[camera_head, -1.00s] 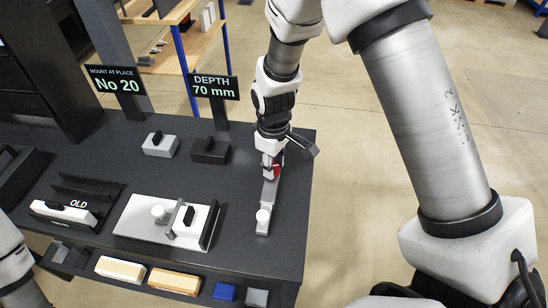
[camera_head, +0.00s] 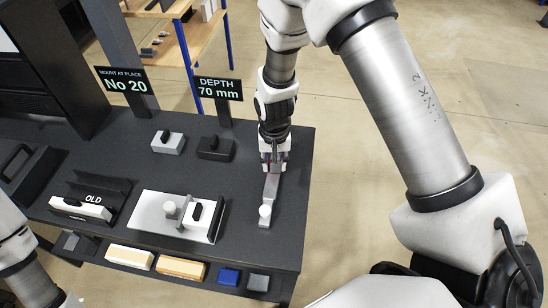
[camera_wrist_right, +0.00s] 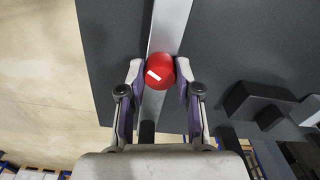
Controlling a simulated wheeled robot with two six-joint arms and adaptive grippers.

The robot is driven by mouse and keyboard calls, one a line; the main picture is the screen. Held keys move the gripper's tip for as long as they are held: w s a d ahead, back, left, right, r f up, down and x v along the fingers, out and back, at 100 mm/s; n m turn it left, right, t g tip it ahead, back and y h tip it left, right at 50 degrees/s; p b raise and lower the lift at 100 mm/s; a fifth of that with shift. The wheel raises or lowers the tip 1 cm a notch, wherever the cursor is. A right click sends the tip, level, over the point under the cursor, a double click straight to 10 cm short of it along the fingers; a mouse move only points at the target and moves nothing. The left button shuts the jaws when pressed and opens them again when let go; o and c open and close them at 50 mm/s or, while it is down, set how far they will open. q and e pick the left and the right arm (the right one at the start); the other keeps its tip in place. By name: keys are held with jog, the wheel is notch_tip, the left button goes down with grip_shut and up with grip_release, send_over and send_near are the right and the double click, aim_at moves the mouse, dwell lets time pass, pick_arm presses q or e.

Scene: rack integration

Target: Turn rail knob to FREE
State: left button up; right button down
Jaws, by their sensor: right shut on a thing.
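The red rail knob (camera_wrist_right: 160,71) carries a white line mark, which lies at a slant in the right wrist view. It sits on the grey rail (camera_wrist_right: 170,25). My right gripper (camera_wrist_right: 160,75) has its two fingers shut on the knob, one on each side. In the head view my right gripper (camera_head: 273,162) is at the far end of the rail (camera_head: 270,190), and the knob is almost wholly hidden. A light round knob (camera_head: 265,211) stands at the rail's near end. My left arm shows at the lower left, but its gripper is out of view.
The rail lies near the right edge of the dark table (camera_head: 295,190). A white plate (camera_head: 155,213) with a mounted unit is to its left, beside a unit marked OLD (camera_head: 88,210). Two small blocks (camera_head: 168,145) (camera_head: 214,149) and two signs (camera_head: 126,84) (camera_head: 218,88) stand behind.

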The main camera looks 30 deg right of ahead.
jog(key=shift+m+p, duration=0.45)
jog(key=shift+m, duration=0.75)
jog(key=shift+f, duration=0.1)
jog(key=c, duration=0.9)
grip_release()
jog(key=shift+c, duration=0.2)
jog(key=shift+o, duration=0.8)
jog(key=shift+w+d, duration=0.1)
jog(key=shift+d, duration=0.15)
jog(key=shift+a+r, duration=0.1)
jog(key=shift+r, duration=0.2)
notch_tip(320, 180, up, 11)
jog(key=shift+r, duration=0.15)
